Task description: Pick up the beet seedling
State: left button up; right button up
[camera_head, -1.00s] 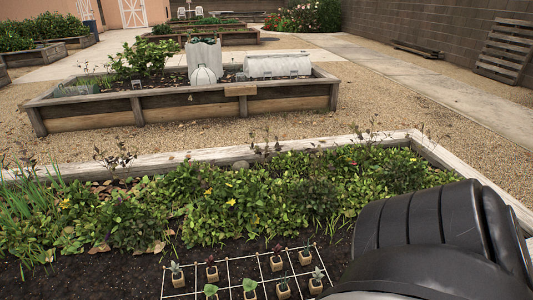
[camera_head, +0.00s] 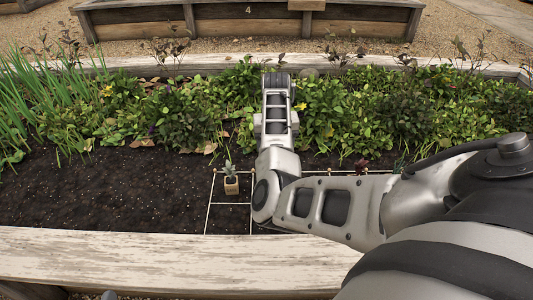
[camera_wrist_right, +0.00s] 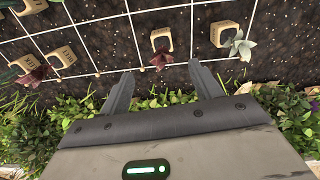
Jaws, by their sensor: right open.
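In the right wrist view, a seedling with dark red, beet-like leaves (camera_wrist_right: 159,57) stands in a small tan block (camera_wrist_right: 161,38) within the white string grid. My right gripper (camera_wrist_right: 161,69) is open, with its two fingers apart and nothing between them; the red leaves show just beyond the fingertips, near their middle. In the head view, a dark red seedling (camera_head: 361,165) shows behind my right arm, whose fingers are hidden there. My left gripper is not in view.
A silvery seedling (camera_wrist_right: 240,45) stands close right of the fingers; it also shows in the head view (camera_head: 230,172). Dense leafy plants (camera_head: 180,115) border the grid. A wooden bed edge (camera_head: 120,255) runs along the front. Bare soil (camera_head: 100,195) lies left of the grid.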

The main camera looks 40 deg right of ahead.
jog(key=f+b, duration=0.2)
jog(key=f, duration=0.3)
jog(key=f+b, duration=0.3)
jog(key=f, duration=0.2)
jog(key=shift+w+a, duration=0.1)
jog(key=shift+a, duration=0.1)
jog(key=shift+f, duration=0.4)
jog(key=shift+w+d+f+b, duration=0.1)
jog(key=shift+f+b, duration=0.3)
jog(key=shift+b, duration=0.15)
jog(key=f+b, duration=0.3)
jog(key=f, duration=0.1)
jog(key=shift+w+d+f, duration=0.1)
jog(key=shift+d, duration=0.2)
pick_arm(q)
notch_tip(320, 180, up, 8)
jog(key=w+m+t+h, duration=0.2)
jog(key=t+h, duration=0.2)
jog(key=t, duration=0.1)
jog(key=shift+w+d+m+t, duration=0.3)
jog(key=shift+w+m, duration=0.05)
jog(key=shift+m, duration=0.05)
pick_arm(e)
jog(key=c, duration=1.1)
